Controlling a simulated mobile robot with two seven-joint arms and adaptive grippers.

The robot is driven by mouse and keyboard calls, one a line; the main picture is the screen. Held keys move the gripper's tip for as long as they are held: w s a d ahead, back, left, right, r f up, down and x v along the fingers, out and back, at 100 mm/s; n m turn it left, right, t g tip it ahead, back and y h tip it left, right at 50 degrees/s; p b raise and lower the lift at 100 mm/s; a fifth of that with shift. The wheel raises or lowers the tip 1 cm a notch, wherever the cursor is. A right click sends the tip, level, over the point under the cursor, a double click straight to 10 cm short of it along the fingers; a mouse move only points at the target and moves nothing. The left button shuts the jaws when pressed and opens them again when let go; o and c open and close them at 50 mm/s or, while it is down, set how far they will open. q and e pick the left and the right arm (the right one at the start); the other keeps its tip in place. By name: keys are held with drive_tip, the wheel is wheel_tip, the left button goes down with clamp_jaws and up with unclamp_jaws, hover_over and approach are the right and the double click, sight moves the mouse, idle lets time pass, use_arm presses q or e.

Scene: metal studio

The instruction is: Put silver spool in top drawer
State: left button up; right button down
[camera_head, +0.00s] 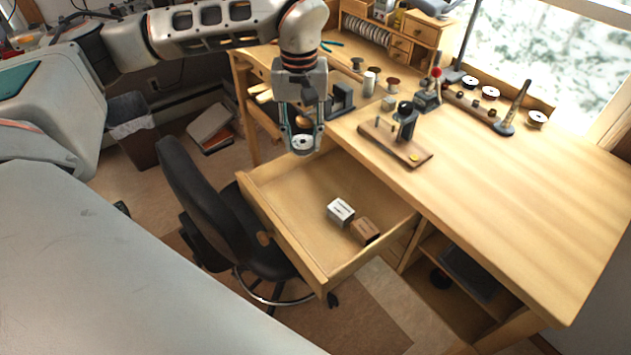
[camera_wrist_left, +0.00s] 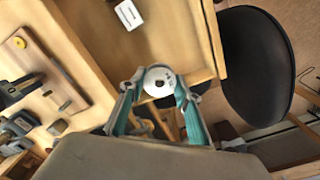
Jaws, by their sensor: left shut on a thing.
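The silver spool (camera_head: 303,142) is held between the fingertips of my left gripper (camera_head: 302,138), which is shut on it. In the left wrist view the spool (camera_wrist_left: 159,81) shows its round pale face with a dark centre hole between the teal-padded fingers (camera_wrist_left: 157,92). The top drawer (camera_head: 290,215) is pulled open from the workbench. The spool is over the drawer's back left corner area; its exact height above the drawer is hard to tell. My right gripper is in neither view.
A white-silver block (camera_head: 340,212) and a brown block (camera_head: 364,231) lie in the drawer's right part; its left part is bare. Tools and several spools stand on the workbench (camera_head: 500,190).

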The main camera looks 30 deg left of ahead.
sight(305, 192)
use_arm(q)
wheel_tip(305, 192, down, 14)
drive_tip(key=shift+w+f, duration=0.1)
drive_tip(key=shift+f, duration=0.15)
idle(0.3)
drive_tip(key=shift+f, duration=0.1)
drive_tip(key=o, duration=0.8)
drive_tip(key=shift+f, duration=0.1)
drive_tip(key=o, duration=0.3)
wheel_tip(305, 192, up, 12)
drive_tip(key=shift+r, duration=0.2)
